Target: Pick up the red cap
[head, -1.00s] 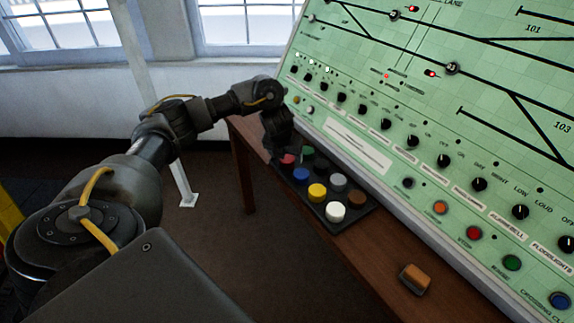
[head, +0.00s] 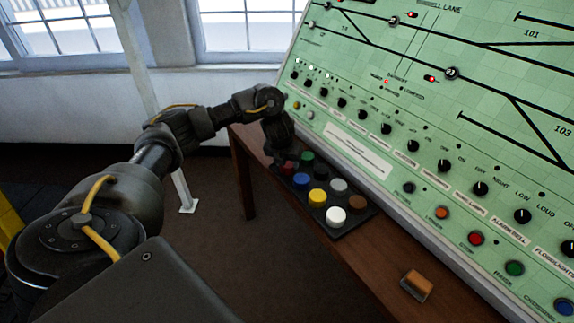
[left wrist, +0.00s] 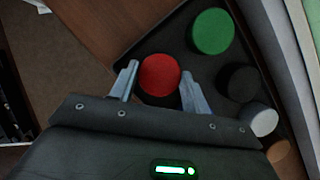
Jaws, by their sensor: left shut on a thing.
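The red cap (head: 289,168) is at the far left corner of the black tray (head: 352,224) on the wooden desk. My left gripper (head: 284,158) reaches down over it from behind and hides part of it. In the left wrist view the red cap (left wrist: 160,74) is between the two fingers of my left gripper (left wrist: 159,70), which is shut on it. I cannot tell whether the cap touches the tray. My right gripper is not in view.
The tray also holds green (head: 307,157), blue (head: 301,180), black (head: 322,170), grey (head: 339,185), yellow (head: 317,198) and white caps (head: 336,215) close by. A sloped green control panel (head: 430,130) rises behind. An orange-brown block (head: 417,284) lies on the desk (head: 375,265).

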